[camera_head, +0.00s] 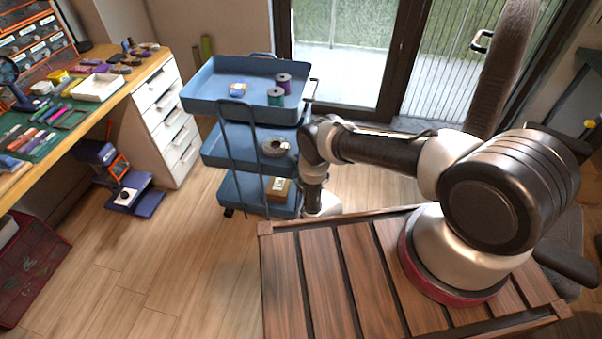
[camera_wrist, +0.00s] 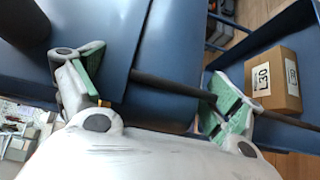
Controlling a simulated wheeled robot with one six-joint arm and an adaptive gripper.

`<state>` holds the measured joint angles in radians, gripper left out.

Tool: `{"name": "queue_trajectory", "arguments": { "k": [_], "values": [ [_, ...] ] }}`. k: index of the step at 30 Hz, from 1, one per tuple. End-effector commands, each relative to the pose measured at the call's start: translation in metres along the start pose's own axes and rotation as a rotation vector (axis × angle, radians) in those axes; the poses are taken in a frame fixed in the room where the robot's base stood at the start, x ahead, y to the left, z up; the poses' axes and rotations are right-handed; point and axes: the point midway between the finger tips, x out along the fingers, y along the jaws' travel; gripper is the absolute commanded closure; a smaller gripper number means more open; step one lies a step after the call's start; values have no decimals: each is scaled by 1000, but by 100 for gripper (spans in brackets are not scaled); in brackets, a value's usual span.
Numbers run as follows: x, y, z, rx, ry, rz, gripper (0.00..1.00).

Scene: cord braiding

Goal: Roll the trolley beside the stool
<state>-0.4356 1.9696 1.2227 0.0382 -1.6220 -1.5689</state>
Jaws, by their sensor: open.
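The blue trolley (camera_head: 232,110) has three tray shelves and stands on the wood floor in front of the glass door. My gripper (camera_head: 320,203) hangs at its right side, low near the bottom shelf, partly hidden by my own wrist. In the wrist view my gripper (camera_wrist: 153,95) is open, with green-padded fingers spread wide. A thin dark bar (camera_wrist: 175,85) runs across between the fingers, in front of the trolley's blue panels (camera_wrist: 165,40). I cannot tell whether the fingers touch it. I cannot make out a stool for certain in either view.
Spools (camera_head: 283,84) stand on the trolley's top tray; a cardboard box (camera_wrist: 272,84) is on a lower shelf. A workbench with white drawers (camera_head: 165,110) is left of the trolley. A dark seat-like thing (camera_head: 572,240) is at the right edge. Floor (camera_head: 150,260) is clear at front left.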

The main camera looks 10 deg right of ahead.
Motion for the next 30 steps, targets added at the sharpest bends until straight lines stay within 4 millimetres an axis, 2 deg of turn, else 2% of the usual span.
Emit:
{"name": "queue_trajectory", "arguments": {
  "k": [4, 12, 27, 30],
  "values": [
    [7, 0, 0, 0, 0, 0, 8],
    [7, 0, 0, 0, 0, 0, 10],
    [8, 1, 0, 1, 0, 1, 100],
    [8, 1, 0, 1, 0, 2, 100]
  ]
}}
